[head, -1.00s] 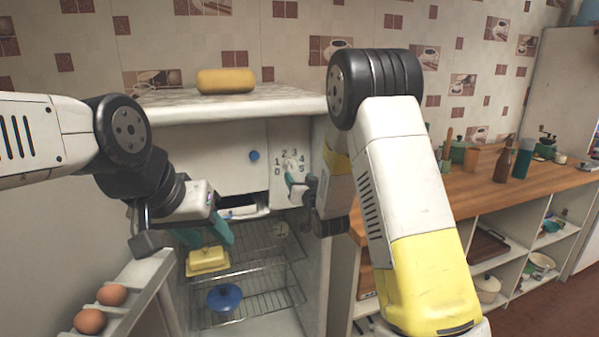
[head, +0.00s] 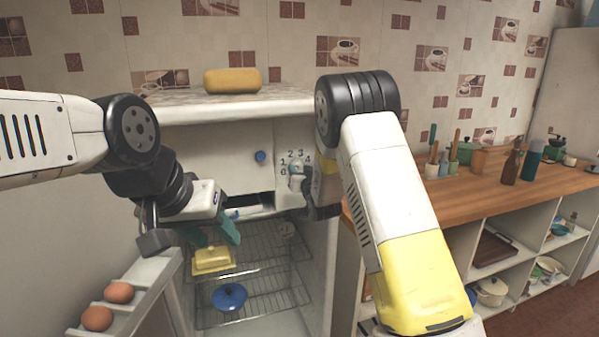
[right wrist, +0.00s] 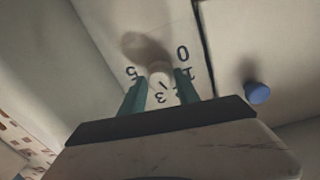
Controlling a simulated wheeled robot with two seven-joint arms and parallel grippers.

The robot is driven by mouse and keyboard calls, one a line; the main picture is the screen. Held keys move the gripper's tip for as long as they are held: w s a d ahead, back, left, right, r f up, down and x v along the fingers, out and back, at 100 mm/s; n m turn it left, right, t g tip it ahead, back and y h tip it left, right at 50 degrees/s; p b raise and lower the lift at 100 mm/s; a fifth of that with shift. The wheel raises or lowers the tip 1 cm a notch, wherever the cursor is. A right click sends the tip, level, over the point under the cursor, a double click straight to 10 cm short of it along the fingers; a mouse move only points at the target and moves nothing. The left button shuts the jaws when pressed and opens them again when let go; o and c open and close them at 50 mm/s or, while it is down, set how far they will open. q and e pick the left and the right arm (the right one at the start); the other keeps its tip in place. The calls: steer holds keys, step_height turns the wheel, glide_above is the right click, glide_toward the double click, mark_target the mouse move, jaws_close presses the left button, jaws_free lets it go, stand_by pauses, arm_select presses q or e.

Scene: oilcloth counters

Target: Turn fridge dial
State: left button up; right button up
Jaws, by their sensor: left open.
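The fridge dial (head: 295,169) is a small pale knob on the white panel inside the open fridge, with printed numerals around it. It also shows in the right wrist view (right wrist: 160,73). My right gripper (head: 297,183) is at the dial. In the right wrist view its green fingers (right wrist: 160,82) stand on either side of the knob, seemingly with narrow gaps; contact is not clear. The knob's pointer direction is hard to read. My left gripper (head: 213,236) is open and empty in front of the fridge, above a yellow butter dish (head: 212,261).
A blue knob (head: 260,156) sits left of the dial. Wire shelves hold the butter dish and a blue lid (head: 229,297). Eggs (head: 119,292) lie in the door rack at lower left. A yellow loaf-like block (head: 232,80) is on the fridge top. A wooden counter (head: 470,199) stands right.

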jaws_close()
steer(key=shift+m, duration=0.3)
steer(key=m, duration=0.4)
steer(key=shift+d, duration=0.15)
steer(key=shift+m, duration=2)
steer(key=o, duration=0.5)
jaws_free()
